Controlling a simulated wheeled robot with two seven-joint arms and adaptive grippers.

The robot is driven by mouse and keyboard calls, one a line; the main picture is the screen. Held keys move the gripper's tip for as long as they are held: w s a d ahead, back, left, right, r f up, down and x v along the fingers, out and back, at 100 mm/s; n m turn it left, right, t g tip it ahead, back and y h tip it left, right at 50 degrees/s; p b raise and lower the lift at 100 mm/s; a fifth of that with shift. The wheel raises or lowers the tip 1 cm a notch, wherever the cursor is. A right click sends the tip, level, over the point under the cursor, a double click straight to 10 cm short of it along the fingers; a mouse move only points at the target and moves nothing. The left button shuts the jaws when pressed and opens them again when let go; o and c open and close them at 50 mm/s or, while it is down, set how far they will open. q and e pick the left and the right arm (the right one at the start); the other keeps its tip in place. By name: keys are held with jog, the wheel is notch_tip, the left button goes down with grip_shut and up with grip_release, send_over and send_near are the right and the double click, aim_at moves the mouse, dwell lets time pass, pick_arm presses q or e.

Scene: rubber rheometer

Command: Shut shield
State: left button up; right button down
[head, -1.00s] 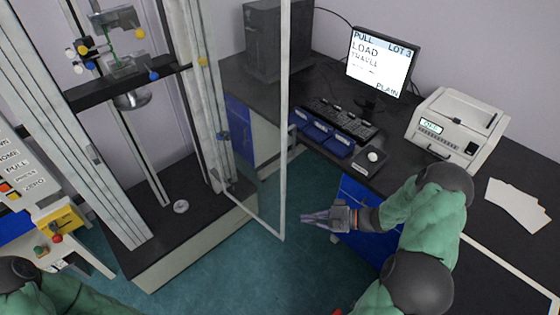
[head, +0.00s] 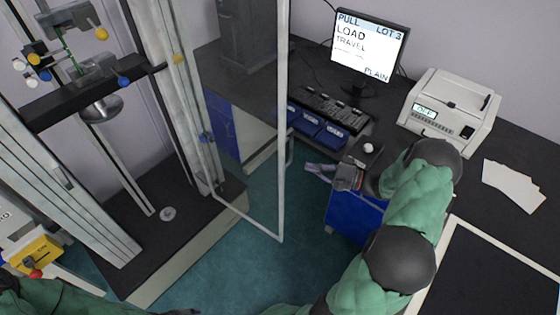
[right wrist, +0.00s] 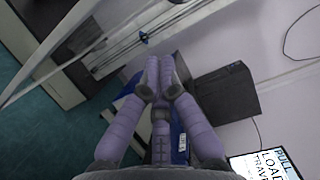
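The shield (head: 245,130) is a clear panel in a pale metal frame on the right side of the test machine. It stands swung open, out from the machine toward the desk. Its handle (head: 290,150) is on the free upright edge. My right gripper (head: 312,168) is just right of the handle and a little below it, apart from it in the head view. In the right wrist view, its purple fingers (right wrist: 160,72) come together at the tips with nothing seen between them. My left gripper is out of view; only part of the left arm shows at the bottom.
The test machine's base (head: 190,225) is left of the shield. On the right, the desk carries blue trays (head: 318,127), a keyboard (head: 330,108), a monitor (head: 370,47) and a white instrument (head: 450,105). A blue drawer cabinet (head: 355,218) is beneath my right forearm. Floor is clear below the shield.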

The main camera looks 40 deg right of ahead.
aim_at(278, 168)
jog(key=shift+w+a+b, duration=0.2)
jog(key=shift+w+a, duration=0.9)
jog(key=shift+a, duration=0.45)
jog(key=shift+w+a+b, duration=0.2)
jog(key=shift+w+a, duration=0.9)
jog(key=shift+a, duration=0.45)
jog(key=shift+w+a+b, duration=0.2)
jog(key=shift+w+a, duration=0.9)
jog(key=shift+a, duration=0.45)
